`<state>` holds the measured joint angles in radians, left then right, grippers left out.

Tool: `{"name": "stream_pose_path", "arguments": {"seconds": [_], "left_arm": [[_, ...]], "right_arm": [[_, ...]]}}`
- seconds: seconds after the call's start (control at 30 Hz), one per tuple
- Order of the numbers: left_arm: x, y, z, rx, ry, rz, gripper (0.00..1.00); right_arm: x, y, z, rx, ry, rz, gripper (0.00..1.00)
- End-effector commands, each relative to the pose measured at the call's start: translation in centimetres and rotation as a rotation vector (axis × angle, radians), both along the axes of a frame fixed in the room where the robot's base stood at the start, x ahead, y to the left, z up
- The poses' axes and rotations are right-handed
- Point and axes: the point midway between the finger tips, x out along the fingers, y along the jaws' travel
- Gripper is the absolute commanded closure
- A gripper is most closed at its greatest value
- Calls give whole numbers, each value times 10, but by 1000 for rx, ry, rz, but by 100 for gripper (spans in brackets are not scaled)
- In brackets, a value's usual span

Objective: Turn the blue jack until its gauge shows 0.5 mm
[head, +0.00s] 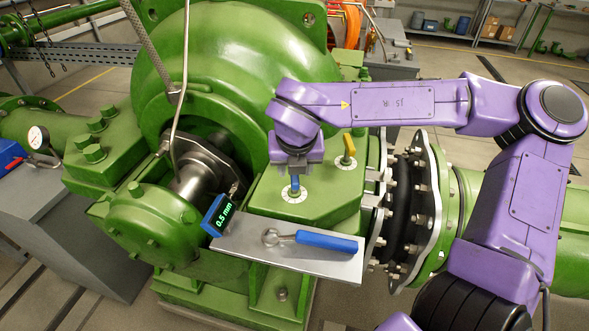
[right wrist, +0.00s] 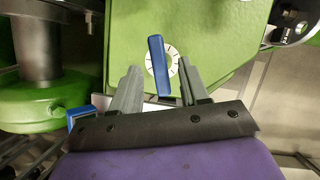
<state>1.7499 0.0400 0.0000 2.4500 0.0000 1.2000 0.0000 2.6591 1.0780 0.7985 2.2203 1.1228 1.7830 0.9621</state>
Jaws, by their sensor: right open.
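The blue jack (head: 295,183) stands on a white graduated dial (head: 294,196) on the green casing, under my right gripper (head: 295,172). In the right wrist view the blue bar handle of the jack (right wrist: 157,55) lies nearly lengthwise, tilted slightly, between the fingers of my right gripper (right wrist: 160,72). The fingers are open, with a gap on each side of the handle. The blue gauge (head: 219,215) at the left end of the steel plate reads 0.5 mm in green digits. My left gripper is not in view.
A yellow-handled jack (head: 348,146) stands on its own dial behind and to the right. A blue-handled wrench (head: 325,240) lies on the steel plate (head: 262,257) in front. The big green pump casing (head: 225,65) rises behind my right arm.

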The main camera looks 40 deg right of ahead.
Motion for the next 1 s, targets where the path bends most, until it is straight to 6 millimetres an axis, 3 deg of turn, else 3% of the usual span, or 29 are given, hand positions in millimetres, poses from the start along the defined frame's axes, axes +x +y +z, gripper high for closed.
{"name": "stream_pose_path", "arguments": {"seconds": [0.2, 0.4, 1.0], "left_arm": [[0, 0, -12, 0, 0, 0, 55], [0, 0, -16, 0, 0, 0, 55], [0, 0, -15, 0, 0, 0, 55]], "right_arm": [[-16, 10, 47, 0, -6, -2, 55], [-27, 16, 77, 0, -1, -2, 55], [-29, 17, 83, 1, 2, 0, 55]]}}
